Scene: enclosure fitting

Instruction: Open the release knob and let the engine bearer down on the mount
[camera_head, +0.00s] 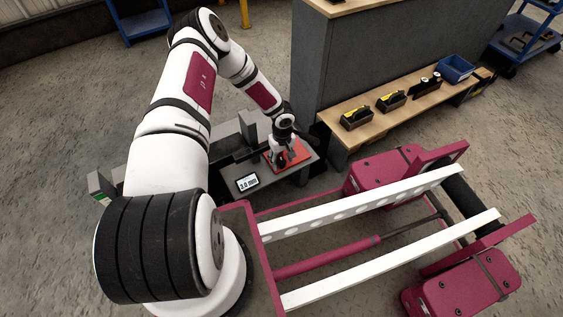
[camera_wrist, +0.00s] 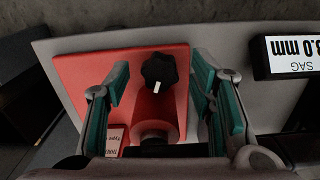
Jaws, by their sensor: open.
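The release knob (camera_wrist: 159,71) is a black lobed knob with a white mark, on a red block in the wrist view. A red cylinder (camera_wrist: 154,110) lies below it in the picture, with a grey round part at its near end. My gripper (camera_wrist: 160,84) is open, with teal pads on either side of the knob and apart from it. In the head view my gripper (camera_head: 281,150) is over the red plate (camera_head: 298,154). I cannot clearly make out the engine bearer or the mount.
A display reading 3.0 mm (camera_head: 247,182) stands on the grey bench (camera_head: 228,172); in the wrist view the display (camera_wrist: 290,57) also reads SAG. A wooden shelf (camera_head: 372,128) with yellow-black tools and a blue bin (camera_head: 455,68) is to the right. A grey partition (camera_head: 400,50) rises behind.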

